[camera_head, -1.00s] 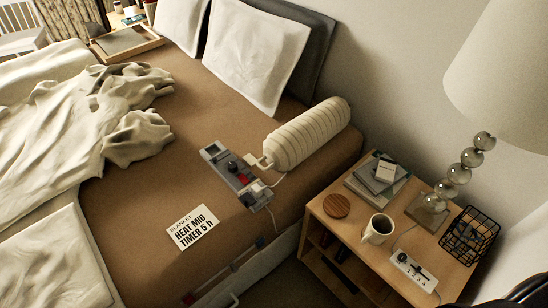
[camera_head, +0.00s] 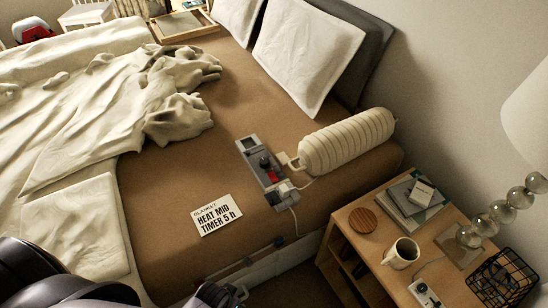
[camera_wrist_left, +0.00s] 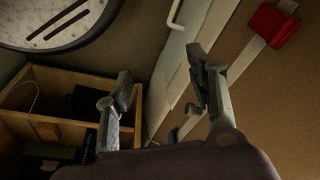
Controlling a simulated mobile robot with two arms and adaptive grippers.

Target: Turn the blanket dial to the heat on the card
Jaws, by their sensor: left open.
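The grey blanket controller (camera_head: 249,146) lies on the brown bed sheet near the bed's right edge. It has a dark round dial (camera_head: 265,162), a red part and a pale display; the dial's setting is too small to read. The white card (camera_head: 215,214) lies left of it and reads "BLANKET HEAT MID TIMER 5 h". My left gripper (camera_head: 215,295) shows partly at the bottom edge, below the card and well away from the controller. In the left wrist view its two fingers (camera_wrist_left: 160,75) are apart with nothing between them. My right gripper is out of view.
A cream ribbed roll (camera_head: 348,140) lies beside the controller, with a cable nearby. The sheet around the card is clear.

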